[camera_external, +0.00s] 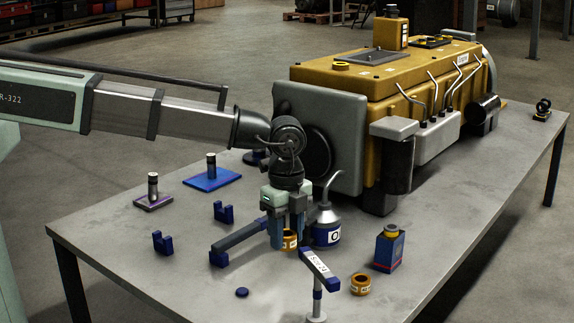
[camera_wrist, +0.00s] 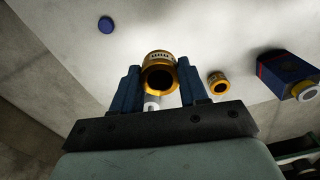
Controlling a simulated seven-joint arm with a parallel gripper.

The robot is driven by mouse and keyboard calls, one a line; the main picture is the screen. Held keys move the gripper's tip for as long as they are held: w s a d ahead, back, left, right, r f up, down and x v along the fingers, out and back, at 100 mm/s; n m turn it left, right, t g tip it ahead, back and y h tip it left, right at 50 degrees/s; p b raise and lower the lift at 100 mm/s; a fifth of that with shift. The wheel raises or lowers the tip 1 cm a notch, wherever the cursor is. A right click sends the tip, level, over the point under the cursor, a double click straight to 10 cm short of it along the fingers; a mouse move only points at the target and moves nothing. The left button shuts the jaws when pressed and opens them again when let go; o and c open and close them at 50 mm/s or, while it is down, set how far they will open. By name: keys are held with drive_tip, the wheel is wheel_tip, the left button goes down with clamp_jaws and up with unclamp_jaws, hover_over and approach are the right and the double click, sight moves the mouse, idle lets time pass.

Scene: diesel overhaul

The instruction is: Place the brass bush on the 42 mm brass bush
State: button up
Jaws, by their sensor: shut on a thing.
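My gripper (camera_external: 287,238) is shut on a brass bush (camera_external: 290,241), a short gold ring with a pale marked band, held between the blue fingers. The held bush (camera_wrist: 160,57) also shows in the wrist view, its dark bore facing the camera. A second brass bush (camera_external: 360,285) stands alone on the table, to the right of and nearer the camera than my gripper. It also shows in the wrist view (camera_wrist: 218,84), right of the right finger and apart from the held bush. The markings on both bushes are too small to read, so I cannot tell which is 42 mm.
A silver oil can (camera_external: 327,226) stands close beside my gripper. A blue bottle (camera_external: 389,250) is behind that bush. A blue disc (camera_external: 241,292) lies front left. The yellow engine (camera_external: 400,85) fills the back.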

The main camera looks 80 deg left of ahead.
wheel_tip(320, 180, up, 4)
drive_tip(key=f, duration=0.1)
hover_over(361, 278)
drive_tip(key=shift+f+n, duration=0.6)
drive_tip(key=shift+f, duration=1.85)
drive_tip(key=shift+f+n, duration=0.6)
drive_tip(key=shift+f, duration=1.8)
drive_tip(key=o, duration=1.2)
drive_tip(key=shift+f, duration=0.1)
drive_tip(key=shift+o, duration=0.2)
wheel_tip(361, 278, up, 12)
